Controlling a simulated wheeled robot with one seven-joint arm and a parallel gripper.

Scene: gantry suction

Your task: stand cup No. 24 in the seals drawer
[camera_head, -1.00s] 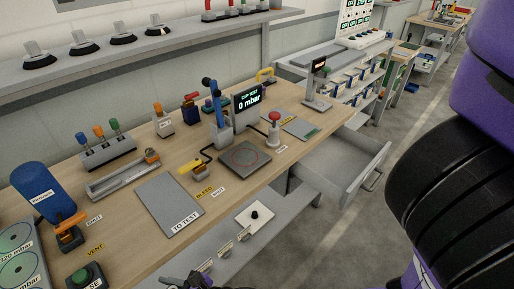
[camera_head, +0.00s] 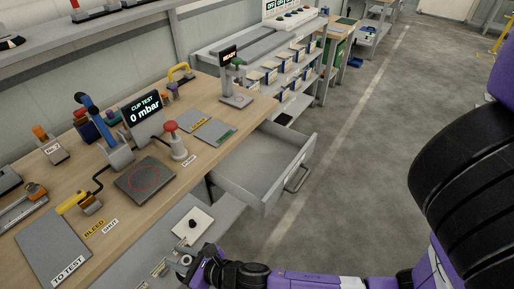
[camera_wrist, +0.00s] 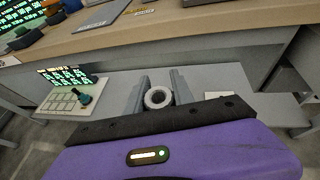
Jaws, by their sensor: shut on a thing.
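My gripper (camera_wrist: 158,92) is shut on a small pale grey ring-ended thing (camera_wrist: 157,99), seen end-on between the two fingers in the wrist view. It is likely the cup, but no number can be read on it. In the head view my gripper (camera_head: 186,262) is at the bottom, in front of the bench's lower shelf, and the held thing is hard to make out. An open grey drawer (camera_head: 262,208) sticks out from under the bench, above and to the right of my gripper. Its visible floor looks empty, and no seals label can be read.
A white plate with a black knob (camera_head: 193,223) lies on the lower shelf near my gripper. The bench top carries a test pad (camera_head: 145,181), a red-topped post (camera_head: 176,141) and a display (camera_head: 142,109). Open floor (camera_head: 350,190) lies right of the drawer.

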